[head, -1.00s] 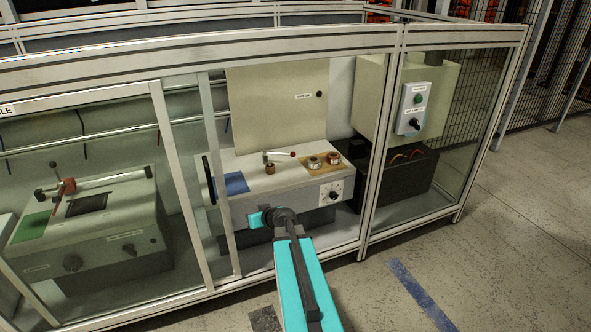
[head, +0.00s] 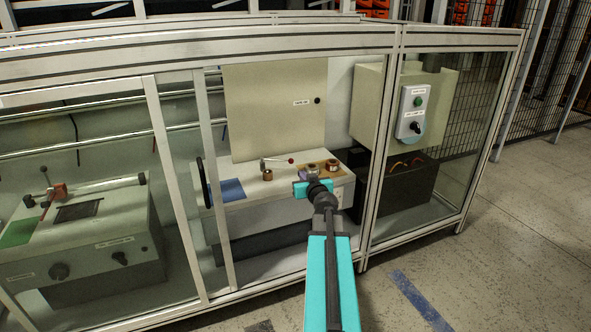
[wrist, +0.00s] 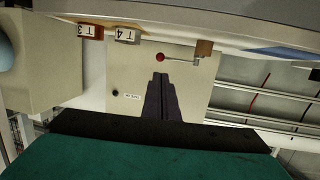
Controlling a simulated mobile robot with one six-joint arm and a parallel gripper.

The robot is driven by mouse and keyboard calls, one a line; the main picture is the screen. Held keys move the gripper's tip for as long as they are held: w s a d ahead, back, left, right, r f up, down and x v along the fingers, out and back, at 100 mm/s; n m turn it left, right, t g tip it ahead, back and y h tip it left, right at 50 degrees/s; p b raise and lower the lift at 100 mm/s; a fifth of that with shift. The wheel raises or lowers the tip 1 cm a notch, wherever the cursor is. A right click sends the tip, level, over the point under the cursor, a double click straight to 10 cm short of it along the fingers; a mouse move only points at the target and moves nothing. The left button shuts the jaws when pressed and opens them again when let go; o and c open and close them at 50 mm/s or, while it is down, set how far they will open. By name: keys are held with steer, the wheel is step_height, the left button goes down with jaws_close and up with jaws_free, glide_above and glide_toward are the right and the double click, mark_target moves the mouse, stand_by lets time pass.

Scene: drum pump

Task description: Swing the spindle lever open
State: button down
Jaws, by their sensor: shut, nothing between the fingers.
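The spindle lever (head: 277,160) is a thin silver bar with a red ball at its right end, on top of the light bench inside the enclosure. A small copper-brown spindle piece (head: 267,174) stands close to its left end. In the wrist view, which looks upside down, the lever (wrist: 178,59) and its red ball lie just beyond my fingertips. My gripper (wrist: 160,77) is shut and empty, its dark fingers pointing toward the red ball, apparently with a gap. In the head view my arm's wrist covers the fingertips.
A blue pad (head: 227,190) lies left. A beige panel (head: 275,110) stands behind. The enclosure's frame post (head: 383,150) stands to the right of my arm.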

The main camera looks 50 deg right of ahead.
mark_target(291, 162)
steer(key=shift+w, duration=0.15)
steer(key=shift+x, duration=6.9)
steer(key=shift+f, duration=0.15)
